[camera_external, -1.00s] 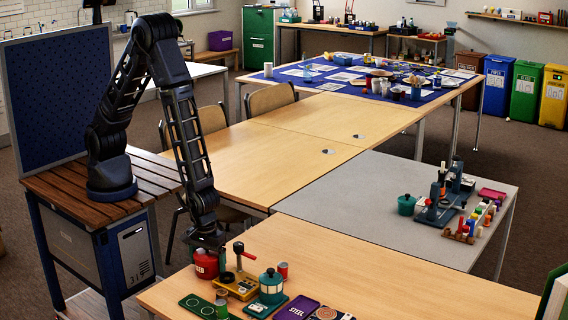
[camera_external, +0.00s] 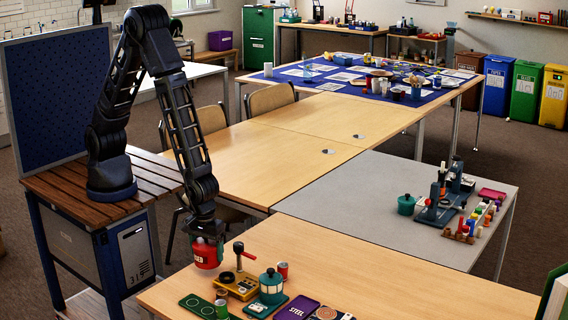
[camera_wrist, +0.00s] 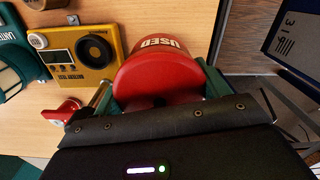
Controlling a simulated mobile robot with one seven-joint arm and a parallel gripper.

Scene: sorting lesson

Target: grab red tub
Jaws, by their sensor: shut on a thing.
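The red tub (camera_external: 207,255) is in my gripper (camera_external: 207,240), near the left end of the front wooden table. In the wrist view the tub (camera_wrist: 160,72) fills the space between the two fingers of my gripper (camera_wrist: 158,92), with white "USED" lettering on it. My gripper is shut on the tub from above. In the external view the tub appears raised a little above the tabletop. Its upper part is hidden by the gripper.
The table's right part is bare.

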